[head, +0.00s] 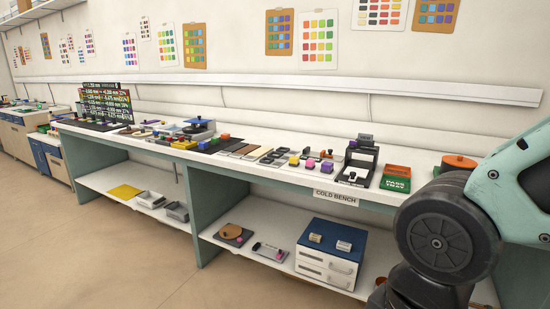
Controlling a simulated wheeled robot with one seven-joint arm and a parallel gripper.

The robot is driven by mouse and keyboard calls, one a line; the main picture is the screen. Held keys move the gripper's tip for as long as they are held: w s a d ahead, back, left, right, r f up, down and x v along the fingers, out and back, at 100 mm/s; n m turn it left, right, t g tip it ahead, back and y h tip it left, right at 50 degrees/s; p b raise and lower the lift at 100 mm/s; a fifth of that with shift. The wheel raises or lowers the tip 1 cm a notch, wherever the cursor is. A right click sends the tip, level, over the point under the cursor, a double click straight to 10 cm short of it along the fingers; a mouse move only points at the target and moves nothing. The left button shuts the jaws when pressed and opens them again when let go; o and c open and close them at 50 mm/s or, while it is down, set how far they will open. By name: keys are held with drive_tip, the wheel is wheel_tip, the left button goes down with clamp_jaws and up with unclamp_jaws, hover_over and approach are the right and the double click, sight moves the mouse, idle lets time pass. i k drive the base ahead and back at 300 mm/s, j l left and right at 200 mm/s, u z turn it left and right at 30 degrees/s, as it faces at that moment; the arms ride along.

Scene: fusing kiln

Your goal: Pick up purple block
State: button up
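A small purple block (326,154) sits on the long white cold bench, left of a black press-like stand. It is small and far off, so its exact support is hard to make out. A yellow piece (294,160) and a magenta piece (309,163) are close by on its left. My gripper is outside the picture; only links of my arm show at the right, in front of the bench's right end.
The cold bench (352,201) runs along the wall. A black stand (357,163) and green-orange trays (396,178) stand right of the block. A blue drawer box (330,250) is on the lower shelf. The floor (110,240) in front is clear.

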sight(327, 167)
drive_tip(key=i+j+u, duration=0.15)
drive_tip(key=i, duration=1.9)
